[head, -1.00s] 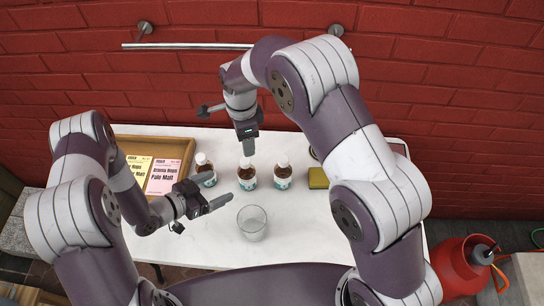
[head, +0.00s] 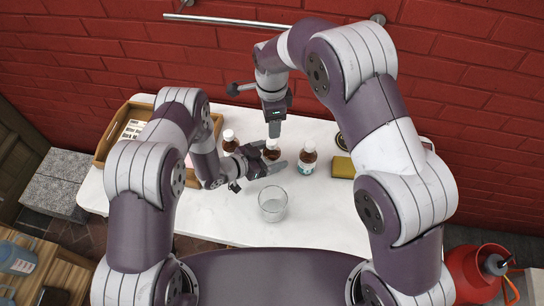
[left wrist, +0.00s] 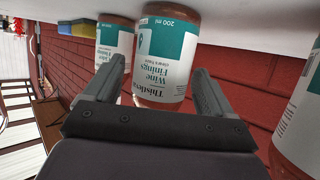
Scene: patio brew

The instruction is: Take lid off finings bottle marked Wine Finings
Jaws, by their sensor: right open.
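The Wine Finings bottle (left wrist: 165,60), brown with a teal and white label, stands between the fingers of my left gripper (left wrist: 155,85) in the left wrist view, which shows it upside down. The fingers are apart, one on each side of it, with a gap at its left. In the head view this is the middle bottle (head: 272,155), partly covered by my left gripper (head: 275,164). My right gripper (head: 274,131) points straight down over its top, open. The lid is mostly hidden, and I cannot tell whether the right fingers touch it.
Similar bottles stand close on either side, left (head: 229,141) and right (head: 307,161). A glass (head: 272,206) stands in front on the white table (head: 225,220). A yellow sponge (head: 343,167) lies to the right, a wooden tray (head: 107,143) at back left.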

